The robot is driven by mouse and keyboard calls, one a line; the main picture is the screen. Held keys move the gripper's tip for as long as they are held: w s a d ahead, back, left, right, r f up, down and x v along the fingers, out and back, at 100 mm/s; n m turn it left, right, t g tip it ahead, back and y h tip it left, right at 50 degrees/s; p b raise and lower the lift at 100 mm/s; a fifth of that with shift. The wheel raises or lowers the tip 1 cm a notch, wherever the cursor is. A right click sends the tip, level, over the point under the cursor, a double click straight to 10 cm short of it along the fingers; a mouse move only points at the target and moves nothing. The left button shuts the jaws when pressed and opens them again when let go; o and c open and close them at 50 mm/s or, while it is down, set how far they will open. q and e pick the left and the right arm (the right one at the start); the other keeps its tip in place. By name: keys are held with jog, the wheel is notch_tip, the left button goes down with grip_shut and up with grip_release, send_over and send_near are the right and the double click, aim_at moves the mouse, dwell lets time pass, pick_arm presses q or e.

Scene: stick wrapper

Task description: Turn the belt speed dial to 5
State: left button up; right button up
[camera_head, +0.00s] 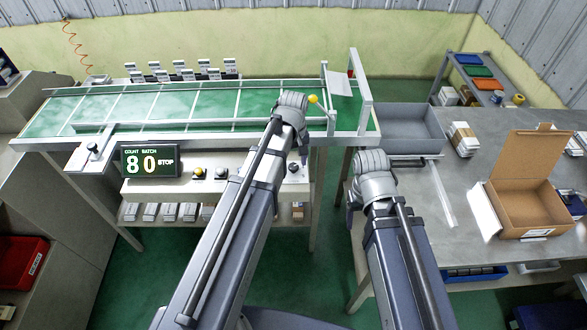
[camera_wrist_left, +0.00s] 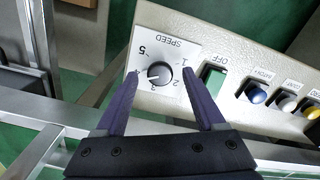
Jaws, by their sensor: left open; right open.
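The belt speed dial (camera_wrist_left: 160,73) is a round dark knob on a white plate marked SPEED, upside down in the left wrist view. Numbers 1 to 5 ring it. Its white pointer line aims down-left in that view, near the 3 and 4 marks. My left gripper (camera_wrist_left: 162,75) is open, its two dark purple fingers on either side of the knob. I cannot tell whether they touch it.
Beside the dial are a green OFF switch (camera_wrist_left: 214,79) and blue, white and yellow buttons. The display (camera_head: 151,161) reads 80 and STOP. The green conveyor (camera_head: 175,103) lies behind the panel. An open carton (camera_head: 541,186) stands on the right bench.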

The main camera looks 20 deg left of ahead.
pick_arm(q)
jog(key=shift+f, duration=0.2)
grip_shut()
dwell(0.5)
